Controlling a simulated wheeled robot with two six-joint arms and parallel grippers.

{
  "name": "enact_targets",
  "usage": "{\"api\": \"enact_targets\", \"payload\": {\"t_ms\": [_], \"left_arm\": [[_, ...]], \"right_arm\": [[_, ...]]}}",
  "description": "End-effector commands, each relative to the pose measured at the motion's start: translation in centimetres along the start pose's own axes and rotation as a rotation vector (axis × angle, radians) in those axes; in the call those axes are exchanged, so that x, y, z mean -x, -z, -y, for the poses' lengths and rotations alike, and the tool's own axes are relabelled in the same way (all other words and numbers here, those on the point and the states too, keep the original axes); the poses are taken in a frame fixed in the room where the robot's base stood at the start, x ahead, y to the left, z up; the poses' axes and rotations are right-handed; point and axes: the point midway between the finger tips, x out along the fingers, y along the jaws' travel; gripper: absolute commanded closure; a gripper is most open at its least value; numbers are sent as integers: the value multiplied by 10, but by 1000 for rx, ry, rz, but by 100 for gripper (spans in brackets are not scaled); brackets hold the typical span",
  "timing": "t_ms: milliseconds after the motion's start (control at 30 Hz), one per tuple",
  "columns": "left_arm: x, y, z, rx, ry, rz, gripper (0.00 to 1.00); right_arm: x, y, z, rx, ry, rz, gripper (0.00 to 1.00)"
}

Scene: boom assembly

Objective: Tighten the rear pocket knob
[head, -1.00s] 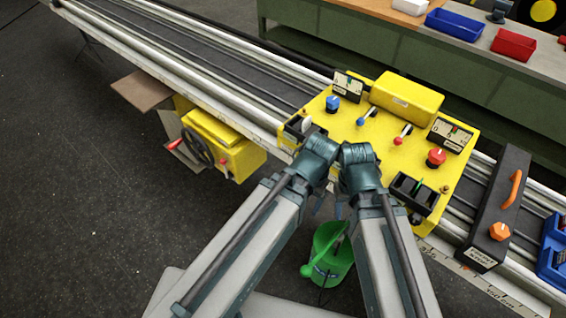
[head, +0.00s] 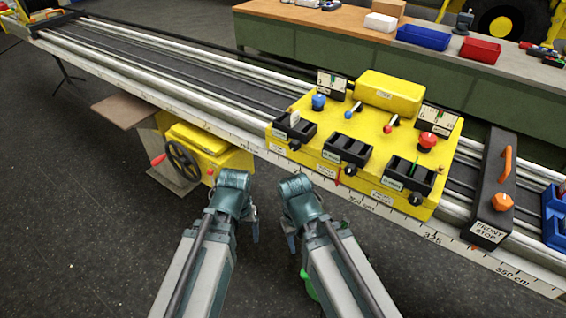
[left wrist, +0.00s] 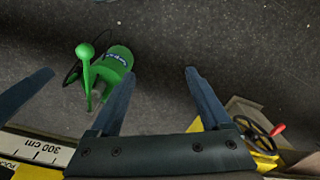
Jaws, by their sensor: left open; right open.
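The yellow carriage (head: 375,120) has three black pockets along its front side, each with a small dark knob below. The left pocket (head: 296,125) holds a white piece, and its knob (head: 296,146) shows below it. The middle pocket (head: 346,149) looks empty. The right pocket (head: 411,174) holds a thin green piece. I cannot read which label says rear. My left gripper (head: 250,222) is open and empty, in front of and below the carriage; its fingers show in the left wrist view (left wrist: 162,88). My right gripper (head: 288,232) is open and empty beside it. Neither touches a knob.
A black front stop (head: 492,195) with an orange knob stands right of the carriage on the rail. A yellow box with a handwheel (head: 183,160) hangs below the rail. A workbench (head: 330,60) runs behind.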

Motion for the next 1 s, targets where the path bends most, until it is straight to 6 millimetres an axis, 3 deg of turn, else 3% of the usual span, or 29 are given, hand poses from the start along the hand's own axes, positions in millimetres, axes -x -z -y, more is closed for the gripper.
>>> {"api": "enact_targets", "payload": {"t_ms": [33, 200, 333, 433, 567, 733, 900, 1000], "left_arm": [[-30, 3, 4, 27, -13, -10, 19], [-83, 18, 11, 154, -94, -67, 19], [-113, 35, 6, 303, -207, -130, 19], [-126, 58, -9, 492, -371, -194, 19], [-102, 91, -38, 786, -656, -239, 19], [-46, 131, -68, 1199, -1084, -172, 19], [16, 160, -72, 1597, -1522, 61, 19], [42, 172, -65, 1768, -1717, 229, 19]], "right_arm": [[-30, 2, 3, 0, 0, 0, 50], [-83, 5, 8, 0, 0, 0, 50], [-117, 7, 11, 0, 0, 0, 50], [-142, 8, 14, 0, 0, 0, 50], [-148, 9, 14, 0, 0, 0, 50], [-149, 9, 14, 0, 0, 0, 50], [-148, 9, 14, 0, 0, 0, 50], [-148, 9, 14, 0, 0, 0, 50]]}}
